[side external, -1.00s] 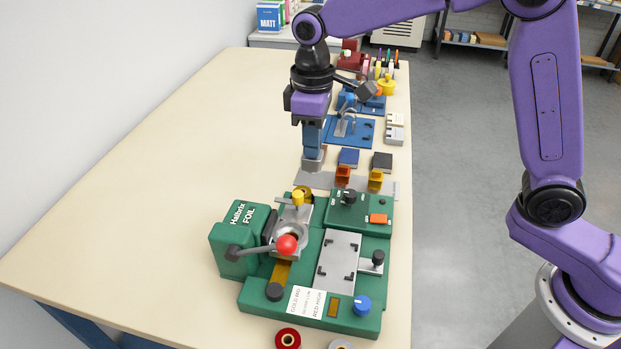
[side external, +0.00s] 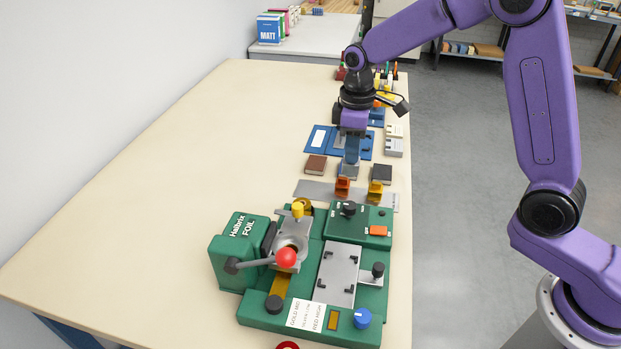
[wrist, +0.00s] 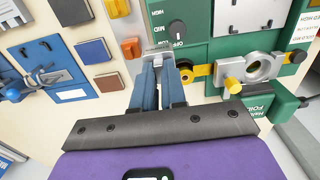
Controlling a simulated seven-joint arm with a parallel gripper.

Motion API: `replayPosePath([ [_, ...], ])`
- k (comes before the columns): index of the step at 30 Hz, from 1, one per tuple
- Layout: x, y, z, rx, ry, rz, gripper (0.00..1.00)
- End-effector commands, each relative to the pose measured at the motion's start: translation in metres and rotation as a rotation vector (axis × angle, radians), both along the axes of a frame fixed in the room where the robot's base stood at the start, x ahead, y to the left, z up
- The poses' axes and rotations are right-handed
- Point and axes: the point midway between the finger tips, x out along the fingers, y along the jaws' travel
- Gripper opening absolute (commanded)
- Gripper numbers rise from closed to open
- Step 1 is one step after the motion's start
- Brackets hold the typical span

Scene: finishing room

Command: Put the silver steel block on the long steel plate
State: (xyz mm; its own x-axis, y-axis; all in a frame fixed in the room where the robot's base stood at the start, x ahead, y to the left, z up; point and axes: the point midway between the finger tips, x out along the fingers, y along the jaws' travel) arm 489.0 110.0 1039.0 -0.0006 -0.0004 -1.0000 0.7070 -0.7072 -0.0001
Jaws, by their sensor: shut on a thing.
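The silver steel block (side external: 347,172) is held in my gripper (side external: 348,162), which points down with its blue fingers shut on it. The long steel plate (side external: 315,189) is a flat grey strip lying across the table behind the green foil machine. The block shows near the plate's back edge, just behind the left orange clamp; I cannot tell its height or whether it touches. In the wrist view my gripper (wrist: 160,70) reaches between the orange parts and the green machine, and its fingers partly hide the plate.
The green foil machine (side external: 265,303) stands in front. The table's left side is clear.

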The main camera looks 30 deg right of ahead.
Motion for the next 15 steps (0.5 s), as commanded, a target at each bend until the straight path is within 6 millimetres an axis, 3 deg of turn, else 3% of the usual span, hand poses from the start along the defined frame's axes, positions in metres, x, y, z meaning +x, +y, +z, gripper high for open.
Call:
replayPosePath([
  [15, 0.081, 0.018, -0.042, 0.000, 0.001, 0.000, 0.00],
])
